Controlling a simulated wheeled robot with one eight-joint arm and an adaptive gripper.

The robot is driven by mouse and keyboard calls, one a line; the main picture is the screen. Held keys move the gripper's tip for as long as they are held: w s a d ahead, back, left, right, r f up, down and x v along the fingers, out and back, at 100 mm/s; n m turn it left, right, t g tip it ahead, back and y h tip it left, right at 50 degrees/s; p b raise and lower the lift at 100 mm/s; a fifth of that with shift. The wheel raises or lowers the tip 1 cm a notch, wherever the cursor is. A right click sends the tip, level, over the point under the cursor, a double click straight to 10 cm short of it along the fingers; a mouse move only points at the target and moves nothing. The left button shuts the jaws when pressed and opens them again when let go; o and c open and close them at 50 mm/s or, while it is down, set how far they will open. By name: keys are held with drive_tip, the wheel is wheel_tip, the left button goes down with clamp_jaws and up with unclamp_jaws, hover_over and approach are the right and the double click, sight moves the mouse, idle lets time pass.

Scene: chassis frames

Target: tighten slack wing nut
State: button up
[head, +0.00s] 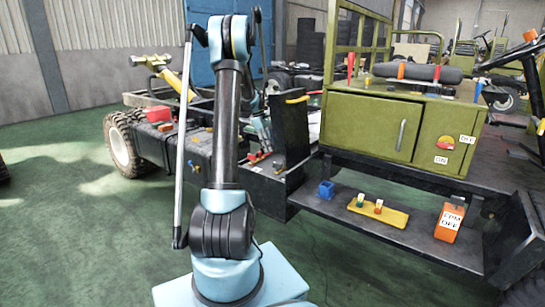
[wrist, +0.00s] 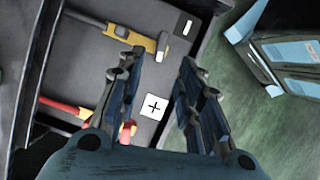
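My gripper (wrist: 162,62) is open in the wrist view, its two fingers apart with nothing between them. It is above a dark grey surface (wrist: 85,62) that carries tools and a white tag with a plus sign (wrist: 154,106). In the head view my arm stands in front of the chassis and hides part of it. Small red and yellow parts (head: 256,157) show just right of my arm, too small to make out. I cannot identify a wing nut in either view.
A hammer (wrist: 125,35) and red-and-yellow-handled tools (wrist: 72,108) lie below my gripper. In the head view, a green cabinet (head: 365,123) stands right, above a dark shelf holding a blue block (head: 326,189), a yellow plate (head: 395,217) and an orange box (head: 448,223).

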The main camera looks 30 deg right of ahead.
drive_tip(key=shift+v, duration=1.35)
drive_tip(key=s+a+r+m+t, duration=0.1)
drive_tip(key=s+a+r, duration=0.3)
drive_tip(key=a, duration=0.5)
drive_tip(key=s+a+r+m+t, duration=0.1)
drive_tip(key=s+a+r, duration=0.1)
drive_tip(key=s+a, duration=0.5)
drive_tip(key=s+a+r+m+t, duration=0.1)
drive_tip(key=s+a+r, duration=0.2)
drive_tip(key=a, duration=0.7)
drive_tip(key=s+a+f+m+t+y, duration=0.1)
drive_tip(key=s+a+f, duration=0.5)
drive_tip(key=s+a, duration=0.2)
drive_tip(key=s+a+f+m+t+y, duration=0.1)
drive_tip(key=s+a+f+m+t, duration=0.1)
drive_tip(key=s+a+f, duration=0.4)
drive_tip(key=s+a, duration=0.3)
drive_tip(key=s, duration=0.4)
drive_tip(key=shift+s+f+y, duration=0.2)
drive_tip(key=shift+f+y, duration=0.1)
